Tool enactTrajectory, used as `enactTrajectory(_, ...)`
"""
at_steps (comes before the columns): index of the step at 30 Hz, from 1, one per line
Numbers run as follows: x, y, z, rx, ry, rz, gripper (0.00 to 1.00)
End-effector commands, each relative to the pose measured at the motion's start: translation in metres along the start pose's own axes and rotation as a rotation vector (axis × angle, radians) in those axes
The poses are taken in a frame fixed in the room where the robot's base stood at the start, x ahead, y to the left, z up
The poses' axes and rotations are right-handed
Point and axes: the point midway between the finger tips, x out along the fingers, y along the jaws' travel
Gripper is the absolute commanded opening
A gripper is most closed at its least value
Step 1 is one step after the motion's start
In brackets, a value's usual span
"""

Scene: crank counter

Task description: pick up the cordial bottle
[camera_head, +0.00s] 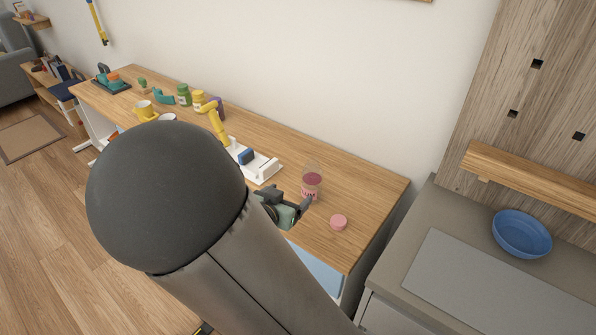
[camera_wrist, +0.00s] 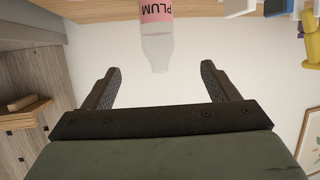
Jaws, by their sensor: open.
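The cordial bottle (camera_head: 312,184) stands upright on the wooden counter, clear with a pink label. In the wrist view the bottle (camera_wrist: 157,45) appears inverted, its label reading PLUM and its clear upper part in line with the gap between my fingers. My gripper (camera_head: 290,198) is just to the left of the bottle in the head view. In the wrist view my gripper (camera_wrist: 160,70) is open and empty, with a finger on each side of the bottle's line and clear space between. My own arm hides part of the counter in the head view.
A pink round piece (camera_head: 338,222) lies on the counter in front of the bottle. A white device with a yellow handle (camera_head: 217,122) stands to the left. Jars and a yellow mug (camera_head: 144,109) are farther left. A blue bowl (camera_head: 522,234) sits on the grey counter at right.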

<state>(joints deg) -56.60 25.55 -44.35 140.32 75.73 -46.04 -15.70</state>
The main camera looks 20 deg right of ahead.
Motion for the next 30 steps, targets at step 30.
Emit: enactTrajectory(30, 0.154, 0.003, -0.006, 0.0, 0.007, 0.008, 0.81)
